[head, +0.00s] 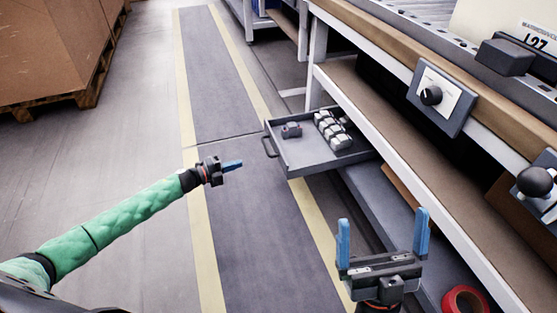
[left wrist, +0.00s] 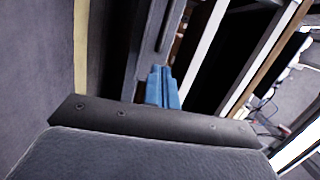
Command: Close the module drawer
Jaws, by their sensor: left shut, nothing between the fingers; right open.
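The grey module drawer (head: 313,166) is pulled out from under the workbench in the head view. It holds several light modules (head: 333,130) and one dark grey piece (head: 291,130). Its dark handle (head: 269,147) is on the left front face. My left gripper (head: 232,165) is shut and empty, to the left of the drawer and slightly below the handle in the picture, apart from it. Its blue fingertips show together in the left wrist view (left wrist: 162,88). My right gripper (head: 383,240) is open and empty, below the drawer in the picture, in front of the bench's lower shelf.
The workbench (head: 420,165) fills the right side, with a knob panel (head: 441,97) and a black ball-topped lever (head: 535,181). A red tape roll (head: 465,300) is at the lower right. Boxes on a pallet (head: 60,50) stand far left. The floor left of the drawer is clear.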

